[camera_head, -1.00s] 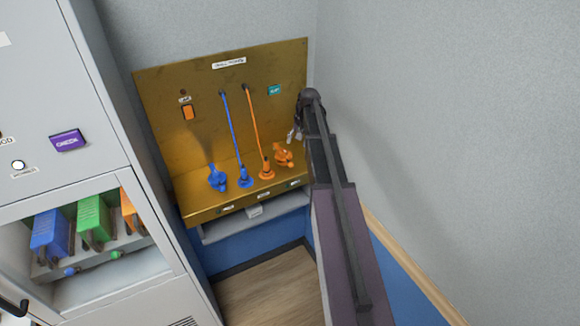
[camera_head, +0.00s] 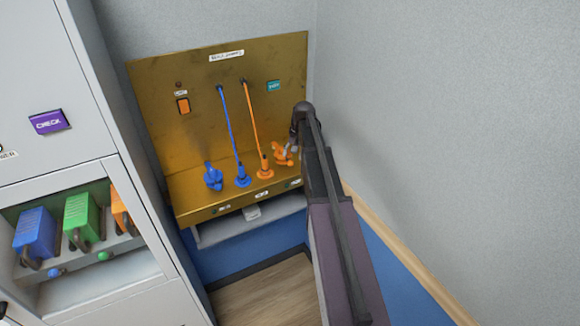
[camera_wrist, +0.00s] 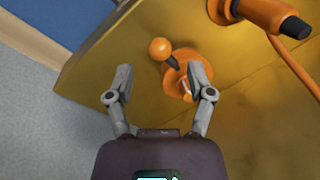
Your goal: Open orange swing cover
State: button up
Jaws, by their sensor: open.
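The orange swing cover (camera_head: 283,153) is a small orange fitting on the right end of the brass panel's shelf. In the wrist view the orange cover (camera_wrist: 176,76) shows a round base and a ball-ended handle on a dark stem. My gripper (camera_wrist: 164,82) is open, with its two grey fingers apart. The cover's base lies ahead of the fingers, near the right fingertip; whether they touch is unclear. In the head view my gripper (camera_head: 294,148) is at the right side of the cover, partly hidden by my arm.
An orange plug with a cable (camera_head: 264,165) stands left of the cover, with a blue plug (camera_head: 242,176) and a blue fitting (camera_head: 213,178) beyond it. The brass panel (camera_head: 200,110) rises behind. A grey wall (camera_head: 440,120) is close on the right.

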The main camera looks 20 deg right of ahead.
aim_at(291, 161)
jog(key=shift+w+a+f+b, duration=0.1)
jog(key=shift+a+f+b, duration=0.05)
jog(key=shift+f+b, duration=0.7)
jog(key=shift+w+a+f+b, duration=0.1)
jog(key=shift+f+b, duration=0.55)
jog(key=shift+f, duration=0.3)
